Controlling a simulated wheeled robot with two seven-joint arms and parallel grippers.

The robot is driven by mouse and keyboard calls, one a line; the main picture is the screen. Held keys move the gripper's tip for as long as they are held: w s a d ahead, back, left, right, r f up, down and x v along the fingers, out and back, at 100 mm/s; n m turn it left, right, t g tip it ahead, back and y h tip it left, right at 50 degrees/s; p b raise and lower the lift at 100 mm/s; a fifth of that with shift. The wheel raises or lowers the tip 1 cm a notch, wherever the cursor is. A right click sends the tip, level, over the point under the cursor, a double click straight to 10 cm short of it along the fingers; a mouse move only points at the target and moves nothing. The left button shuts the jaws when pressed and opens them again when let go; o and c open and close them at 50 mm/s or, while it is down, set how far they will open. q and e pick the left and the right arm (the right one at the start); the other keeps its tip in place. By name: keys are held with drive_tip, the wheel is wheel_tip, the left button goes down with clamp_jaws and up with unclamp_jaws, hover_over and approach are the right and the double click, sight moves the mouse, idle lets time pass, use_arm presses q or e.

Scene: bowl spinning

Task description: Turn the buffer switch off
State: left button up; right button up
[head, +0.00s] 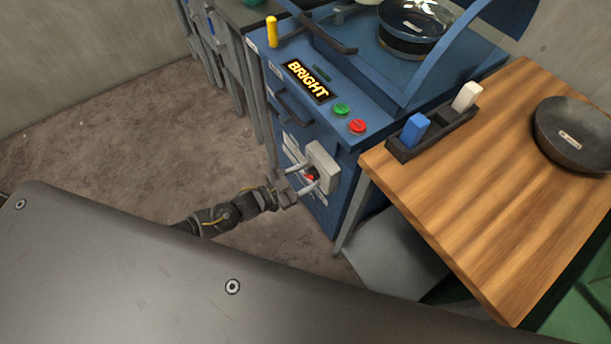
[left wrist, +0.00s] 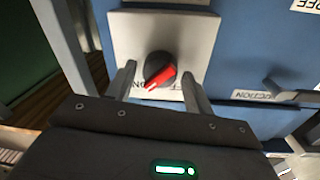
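The buffer switch is a round dark knob with a red grip bar (left wrist: 160,72) on a light grey plate (left wrist: 192,30). In the head view the grey plate (head: 322,160) is on the front of the blue machine, and the red of the knob (head: 311,174) shows between my fingers. The bar is tilted in the left wrist view. My left gripper (left wrist: 158,84) is open, one finger on each side of the knob, with gaps to it. It also shows in the head view (head: 304,178). Lettering below the knob is partly hidden by the gripper. My right gripper is not in view.
The blue machine (head: 285,105) has a lit BRIGHT sign (head: 307,82), a green button (head: 341,109), a red button (head: 357,126) and a dark handle (head: 293,107). A wooden table (head: 480,180) stands to the right. Open floor (head: 110,130) lies to the left.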

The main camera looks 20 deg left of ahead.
use_arm(q)
drive_tip(key=c, duration=0.7)
drive_tip(key=shift+c, duration=0.2)
